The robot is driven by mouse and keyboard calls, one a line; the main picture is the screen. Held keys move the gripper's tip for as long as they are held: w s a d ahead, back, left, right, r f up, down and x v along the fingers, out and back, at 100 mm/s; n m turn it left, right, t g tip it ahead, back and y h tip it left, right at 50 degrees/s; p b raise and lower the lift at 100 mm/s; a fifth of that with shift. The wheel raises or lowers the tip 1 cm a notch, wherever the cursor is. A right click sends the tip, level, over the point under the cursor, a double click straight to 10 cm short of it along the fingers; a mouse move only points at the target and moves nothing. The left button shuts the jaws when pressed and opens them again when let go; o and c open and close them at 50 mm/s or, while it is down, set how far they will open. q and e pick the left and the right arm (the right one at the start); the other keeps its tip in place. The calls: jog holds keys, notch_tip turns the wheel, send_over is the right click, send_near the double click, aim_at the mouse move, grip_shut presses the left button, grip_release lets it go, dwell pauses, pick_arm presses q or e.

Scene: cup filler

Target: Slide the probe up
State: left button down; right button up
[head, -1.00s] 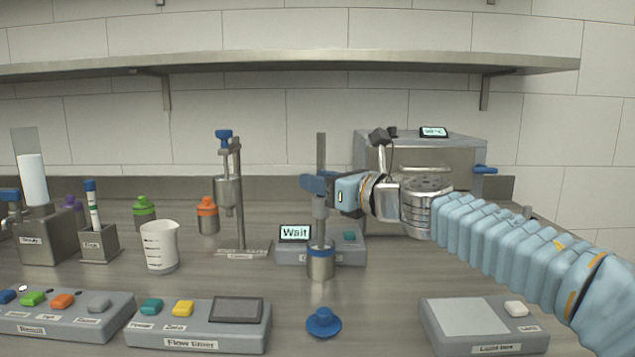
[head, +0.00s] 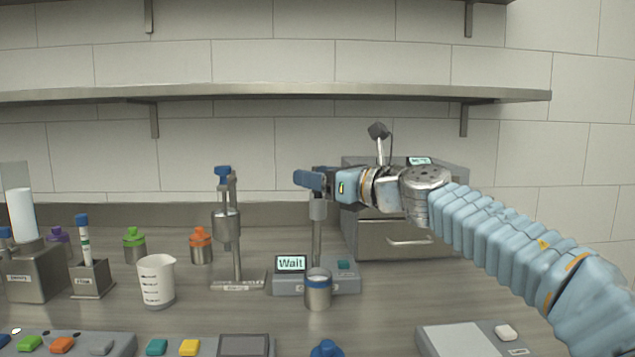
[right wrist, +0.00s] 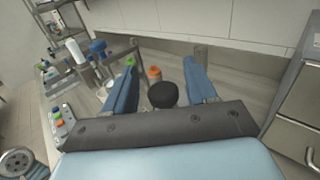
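Contact with the probe is hidden in the head view.
The post's base has a display reading "Wait" (head: 291,263). A steel box (head: 400,238) stands behind my right arm. To the left are a dispenser stand (head: 227,222), an orange-capped bottle (head: 201,245) and a white beaker (head: 157,281). A shelf (head: 280,92) runs above.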

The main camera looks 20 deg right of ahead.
jog(key=shift+w+f, duration=0.1)
jog(key=shift+f, duration=0.05)
jog(key=shift+s+d+f, duration=0.1)
jog(key=shift+s+d, duration=0.1)
jog(key=shift+s, duration=0.15)
jog(key=b+v, duration=0.2)
jog(key=v, duration=1.1)
jog(key=shift+b, duration=0.4)
